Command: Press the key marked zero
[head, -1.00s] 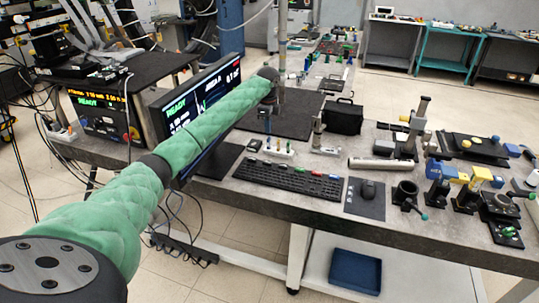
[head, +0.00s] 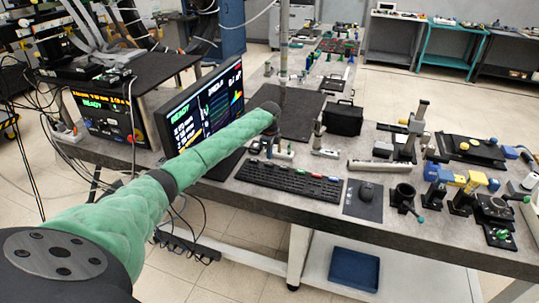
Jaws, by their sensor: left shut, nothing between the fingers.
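A long black keyboard (head: 285,184) lies near the front edge of the grey table, with a few coloured keys along its back row. The key markings are too small to read, so I cannot tell which key is zero. My left arm, in a green sleeve, reaches in from the lower left. My left gripper (head: 272,128) is small and dark at its end, shut and empty. It appears above and behind the keyboard's left part, apart from the keys. My right gripper is not in view.
A monitor (head: 205,105) stands left, partly behind my arm. A black case (head: 343,118) stands farther back.

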